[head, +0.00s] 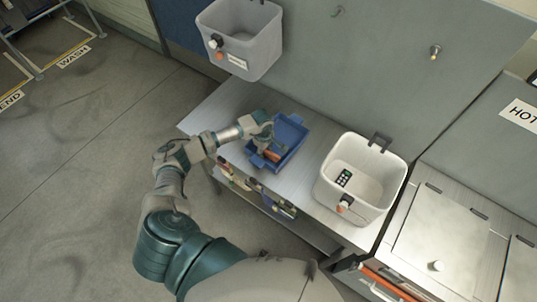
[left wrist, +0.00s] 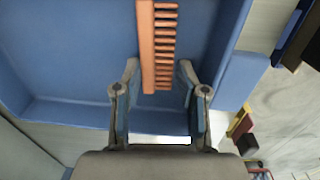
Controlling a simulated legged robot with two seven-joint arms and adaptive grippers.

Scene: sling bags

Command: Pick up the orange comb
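The orange comb (left wrist: 148,45) lies in the blue bin (left wrist: 75,60), its teeth facing right in the left wrist view. In the head view a small part of the comb (head: 273,155) shows in the blue bin (head: 293,122), partly hidden by my gripper. My left gripper (head: 268,140) reaches into this bin from the left. In the left wrist view its two fingers (left wrist: 158,78) are apart, one on each side of the comb's near end, with a small gap on both sides. My right gripper is in neither view.
The bin stands on a metal table (head: 215,115). A white bin (head: 350,205) with a dark keypad-like item stands to its right. A grey bin (head: 240,45) hangs on the wall panel behind. Several items sit on a lower rack (head: 265,195) at the table's front.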

